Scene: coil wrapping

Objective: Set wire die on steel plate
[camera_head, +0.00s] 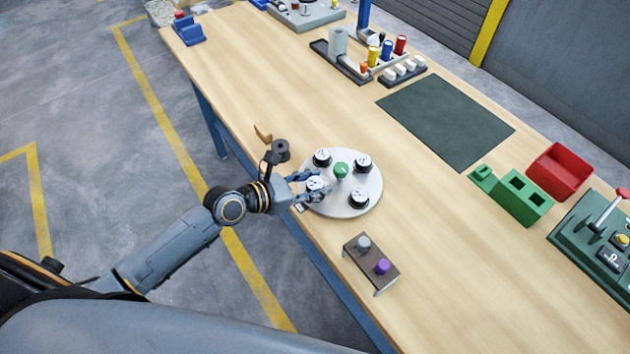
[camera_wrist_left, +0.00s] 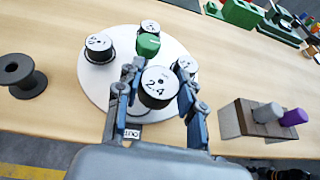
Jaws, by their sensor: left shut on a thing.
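My left gripper (camera_head: 308,185) reaches in over the table's left edge and is shut on a wire die (camera_head: 315,183), a short black cylinder with a white top. In the left wrist view, the held die (camera_wrist_left: 157,84) reads "2.4" and sits between the two fingers (camera_wrist_left: 158,98). The die is at the near-left part of a round pale plate (camera_head: 345,207). I cannot tell whether its underside touches the plate. Several similar dies, such as one at the back (camera_head: 322,158), stand around a green knob (camera_head: 341,170) on the plate. My right gripper is out of view.
A black spool (camera_wrist_left: 18,76) stands left of the plate in the left wrist view. A brown stand (camera_head: 371,264) with grey and purple knobs is on the near side. A dark mat (camera_head: 446,121), green block (camera_head: 520,196) and red bin (camera_head: 559,170) lie beyond. Bare wood separates them.

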